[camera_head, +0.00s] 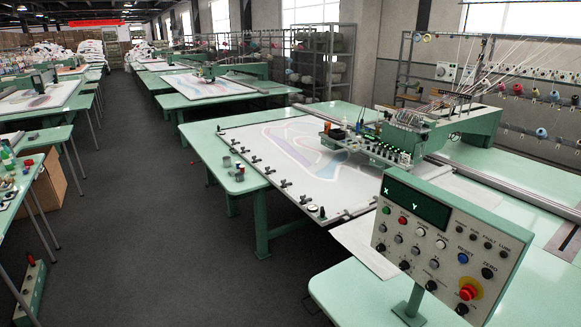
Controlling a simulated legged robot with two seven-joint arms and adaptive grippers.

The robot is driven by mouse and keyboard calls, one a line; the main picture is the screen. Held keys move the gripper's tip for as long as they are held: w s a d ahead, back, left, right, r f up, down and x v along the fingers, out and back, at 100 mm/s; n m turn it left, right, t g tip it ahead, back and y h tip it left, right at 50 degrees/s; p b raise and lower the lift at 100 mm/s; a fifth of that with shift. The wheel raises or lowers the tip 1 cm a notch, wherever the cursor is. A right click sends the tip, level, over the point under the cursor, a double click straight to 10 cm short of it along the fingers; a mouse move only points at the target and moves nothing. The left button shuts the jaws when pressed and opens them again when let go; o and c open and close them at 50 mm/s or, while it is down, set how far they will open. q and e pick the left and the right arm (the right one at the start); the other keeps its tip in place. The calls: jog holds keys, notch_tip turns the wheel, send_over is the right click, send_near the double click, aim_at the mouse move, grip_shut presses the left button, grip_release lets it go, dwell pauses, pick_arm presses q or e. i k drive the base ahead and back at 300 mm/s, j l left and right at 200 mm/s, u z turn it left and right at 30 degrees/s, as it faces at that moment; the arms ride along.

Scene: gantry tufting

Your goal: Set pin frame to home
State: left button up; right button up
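The pin frame (290,160) lies flat on a green table, with white cloth stretched in it and a faint coloured pattern. Dark clamps line its near-left edge. The tufting head (400,135) stands over its right part, and hides some of it. A control panel (445,240) stands on a post at the front right. Its dark display (416,204) shows X and Y; I see no digits. It carries red, green, white and black buttons, a blue button (463,258) and a red mushroom button (468,292) on yellow. Most labels are too small to read. Neither gripper is in view.
A green table (205,135) edges the pin frame, with small tins on its corner. Yarn cones (540,132) hang on a rack at the right. Other tufting tables stand behind and at the left. The grey floor aisle (140,200) between them is mostly clear.

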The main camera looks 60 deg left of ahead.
aim_at(343, 182)
jog(key=u, duration=2.15)
jog(key=i+j+u, duration=0.4)
jog(key=i, duration=0.7)
jog(key=i+u, duration=0.35)
jog(key=i, duration=0.8)
jog(key=i+z, duration=0.1)
jog(key=i, duration=0.65)
jog(key=i+j+z, duration=0.1)
jog(key=i, duration=0.6)
jog(key=i+j, duration=0.25)
jog(key=i, duration=0.5)
jog(key=l+z, duration=0.05)
